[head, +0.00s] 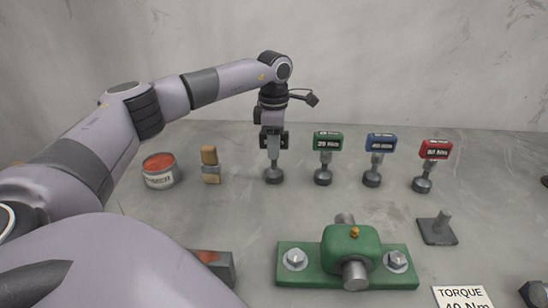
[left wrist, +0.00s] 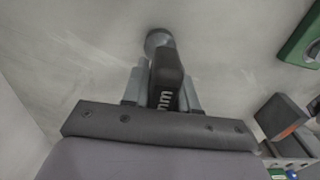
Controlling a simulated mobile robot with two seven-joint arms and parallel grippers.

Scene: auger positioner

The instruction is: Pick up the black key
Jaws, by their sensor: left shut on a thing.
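The black key (left wrist: 168,72) is between the two fingers of my left gripper (left wrist: 163,92) in the left wrist view. Its dark handle has pale lettering, partly cut off by the gripper body. In the head view my left gripper (head: 273,140) points down and is shut on the black key's handle, which it mostly hides. The key's grey shaft and round socket end (head: 273,175) show below the fingers. The key is upright, its socket at or just above the table; I cannot tell which. My right gripper is not in view.
Green (head: 327,143), blue (head: 380,144) and red (head: 435,150) keys stand in a row to the right. A red-topped tin (head: 159,171) and a wooden-handled brush (head: 210,165) are left. A green bearing block (head: 290,248) and a torque card (head: 462,297) are in front.

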